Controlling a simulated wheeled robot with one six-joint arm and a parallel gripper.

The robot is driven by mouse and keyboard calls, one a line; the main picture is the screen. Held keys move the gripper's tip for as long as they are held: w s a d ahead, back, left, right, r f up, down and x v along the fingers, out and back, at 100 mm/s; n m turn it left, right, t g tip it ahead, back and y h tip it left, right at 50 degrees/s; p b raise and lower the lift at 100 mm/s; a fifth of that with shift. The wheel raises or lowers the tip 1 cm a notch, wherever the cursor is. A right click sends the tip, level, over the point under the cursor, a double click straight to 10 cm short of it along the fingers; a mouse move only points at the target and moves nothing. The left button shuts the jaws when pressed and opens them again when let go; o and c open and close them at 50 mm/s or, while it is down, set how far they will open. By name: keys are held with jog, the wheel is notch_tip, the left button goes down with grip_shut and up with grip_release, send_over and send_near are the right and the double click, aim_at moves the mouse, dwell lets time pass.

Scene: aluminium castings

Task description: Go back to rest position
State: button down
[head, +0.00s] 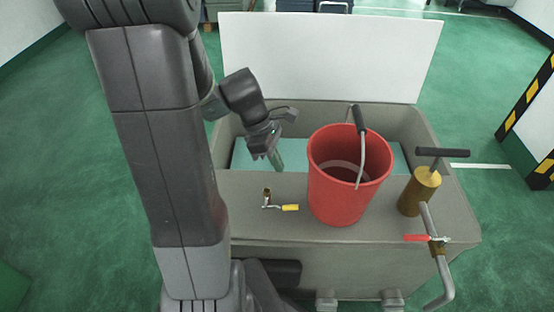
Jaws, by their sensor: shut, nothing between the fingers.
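My gripper (276,159) hangs from my dark grey arm, pointing down over the open bin behind the work surface. It is shut, with nothing seen in its fingers. It is left of the red bucket (338,200) and apart from it. A small brass valve with a yellow handle (290,208) lies on the surface, in front of and below my gripper.
The grey-brown bench (260,225) carries the bucket and a brass cylinder with a black T-handle (412,195). A bent pipe with a red-handled valve (416,238) is at the front right. A white panel (330,60) stands behind. Green floor surrounds it.

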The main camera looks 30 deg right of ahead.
jog(key=f, duration=0.3)
jog(key=s+f, duration=0.1)
jog(key=f, duration=0.2)
jog(key=a+f, duration=0.1)
jog(key=f, duration=0.2)
jog(key=shift+s, duration=0.35)
jog(key=shift+w+a+r, duration=0.1)
jog(key=shift+w+a, duration=0.35)
jog(key=shift+a, duration=0.2)
jog(key=shift+s+d, duration=0.1)
